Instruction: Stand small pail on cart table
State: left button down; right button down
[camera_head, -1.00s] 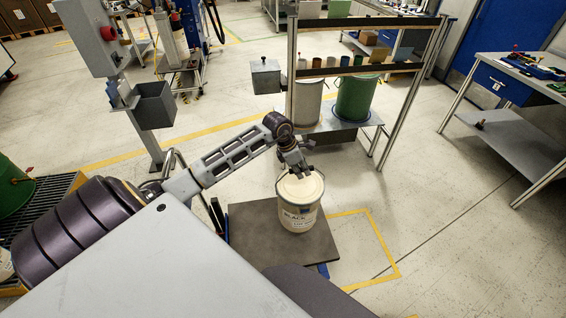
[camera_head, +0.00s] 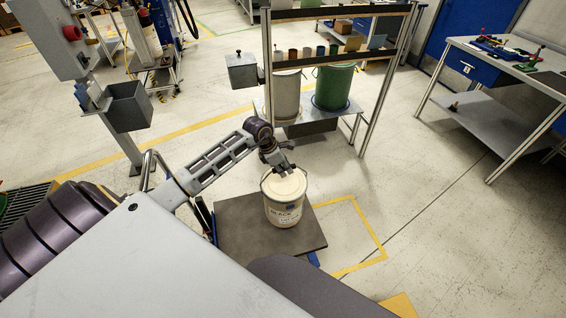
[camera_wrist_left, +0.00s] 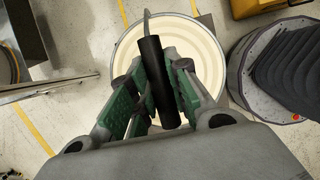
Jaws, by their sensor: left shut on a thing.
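A cream pail (camera_head: 284,205) with a dark label reading "BLACK" is upright at the dark cart table (camera_head: 235,232). I cannot tell whether its base touches the table top. My left gripper (camera_head: 279,172) is above the pail, shut on its handle. In the left wrist view the green-padded fingers of the gripper (camera_wrist_left: 158,92) close on the black handle grip (camera_wrist_left: 152,65), with the cream top of the pail (camera_wrist_left: 205,45) below. My right gripper does not show.
A metal rack (camera_head: 368,95) with a grey drum and a green drum (camera_head: 333,88) stands behind the cart. A workbench (camera_head: 510,68) is at the right. Yellow tape (camera_head: 372,228) marks the floor right of the cart. The table top is bare around the pail.

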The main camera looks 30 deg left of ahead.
aim_at(287, 180)
pick_arm(q)
jog(key=shift+w+f, duration=0.15)
jog(key=shift+f, duration=1.3)
notch_tip(287, 180, down, 2)
jog(key=shift+f, duration=0.3)
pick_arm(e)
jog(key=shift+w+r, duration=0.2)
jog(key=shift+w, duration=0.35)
